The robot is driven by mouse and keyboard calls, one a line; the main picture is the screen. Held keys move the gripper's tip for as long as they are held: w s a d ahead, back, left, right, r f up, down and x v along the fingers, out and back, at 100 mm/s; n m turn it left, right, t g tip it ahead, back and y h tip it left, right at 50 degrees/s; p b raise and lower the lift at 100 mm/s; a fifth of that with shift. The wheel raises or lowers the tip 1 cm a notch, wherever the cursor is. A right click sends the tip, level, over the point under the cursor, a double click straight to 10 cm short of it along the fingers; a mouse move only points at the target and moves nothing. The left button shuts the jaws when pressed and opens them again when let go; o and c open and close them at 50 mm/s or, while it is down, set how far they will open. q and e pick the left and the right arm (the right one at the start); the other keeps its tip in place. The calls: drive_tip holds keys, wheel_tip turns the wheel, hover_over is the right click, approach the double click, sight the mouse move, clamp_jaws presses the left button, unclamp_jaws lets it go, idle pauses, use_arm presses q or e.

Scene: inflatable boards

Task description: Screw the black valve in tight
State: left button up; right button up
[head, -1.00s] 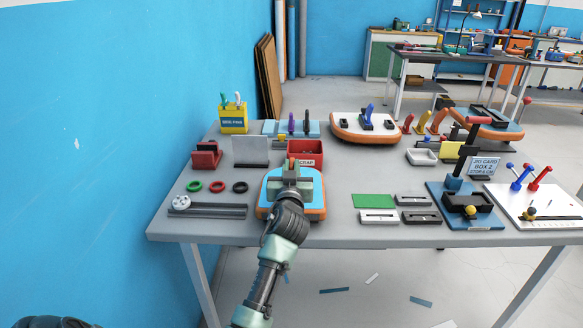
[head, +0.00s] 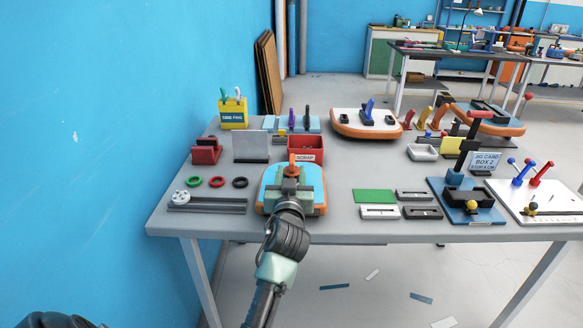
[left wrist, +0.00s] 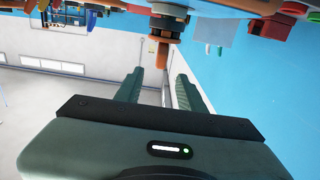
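A blue-topped board with an orange rim (head: 319,192) lies at the table's front, left of centre. My left gripper (head: 290,178) is above it and hides its middle. An upright orange part (head: 292,160) shows just beyond the gripper. In the left wrist view, a dark, ringed fitting with an orange band (left wrist: 167,22) has an orange stub (left wrist: 162,54) pointing toward the gap between my open fingers (left wrist: 160,80). The fingers do not touch the stub. I cannot tell surely whether this fitting is the black valve. My right gripper is not in view.
Black, red and green rings (head: 217,182) lie left of the board. A red scrap bin (head: 308,146) stands behind it. A white board with an orange rim (head: 366,125) is farther back. Green and grey plates (head: 374,196) lie to the right. A blue wall (head: 90,150) borders the left side.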

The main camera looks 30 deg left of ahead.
use_arm(q)
drive_tip(key=shift+v, duration=1.25)
